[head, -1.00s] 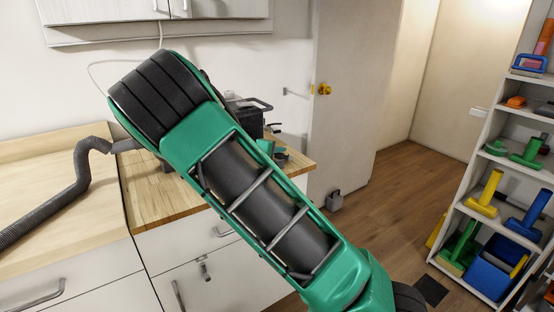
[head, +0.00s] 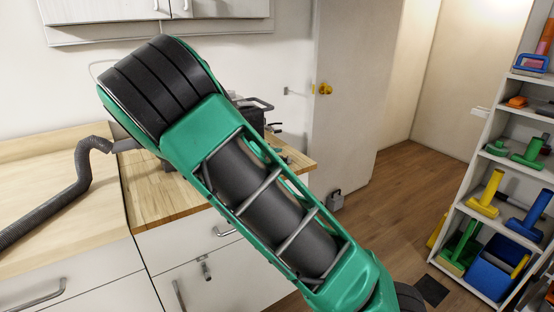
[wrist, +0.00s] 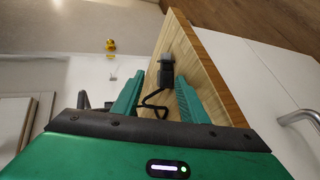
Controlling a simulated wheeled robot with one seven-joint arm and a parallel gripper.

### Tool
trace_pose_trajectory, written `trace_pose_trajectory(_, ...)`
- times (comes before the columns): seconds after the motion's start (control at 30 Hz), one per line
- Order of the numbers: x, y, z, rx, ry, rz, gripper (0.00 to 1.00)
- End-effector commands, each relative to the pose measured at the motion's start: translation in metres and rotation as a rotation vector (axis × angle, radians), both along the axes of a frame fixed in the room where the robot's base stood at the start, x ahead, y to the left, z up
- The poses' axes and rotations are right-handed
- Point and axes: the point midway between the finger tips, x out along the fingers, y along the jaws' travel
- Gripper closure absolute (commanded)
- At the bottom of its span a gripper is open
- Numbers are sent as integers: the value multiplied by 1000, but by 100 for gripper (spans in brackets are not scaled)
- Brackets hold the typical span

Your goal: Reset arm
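My gripper (wrist: 156,84) shows in the wrist view with its two green fingers spread apart and nothing held between them. Beyond the fingers is the wooden worktop (wrist: 212,62) with a small black item (wrist: 166,72) and a thin black cable or bar. I cannot tell whether a finger touches the worktop. In the head view my green and black arm crosses the middle, raised up to the left in front of the counter, and hides the gripper.
A wooden counter (head: 152,205) with white drawers (head: 220,275) and a grey hose (head: 55,208) lies left. A black machine (head: 250,118) stands on the counter. A white door (head: 350,120) is behind. A shelf (head: 480,130) with coloured tools is right.

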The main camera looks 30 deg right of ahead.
Motion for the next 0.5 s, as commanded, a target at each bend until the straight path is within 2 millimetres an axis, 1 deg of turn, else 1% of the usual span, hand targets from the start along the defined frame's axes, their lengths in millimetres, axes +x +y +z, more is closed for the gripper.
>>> trace_pose_trajectory(0.03, -4, 10, 4, 2, -3, 5, 59)
trace_pose_trajectory(0.23, -20, 36, 18, -2, -6, 3, 59)
trace_pose_trajectory(0.4, -28, 49, 25, -5, -8, 1, 59)
trace_pose_trajectory(0.5, -30, 51, 27, -6, -9, -2, 59)
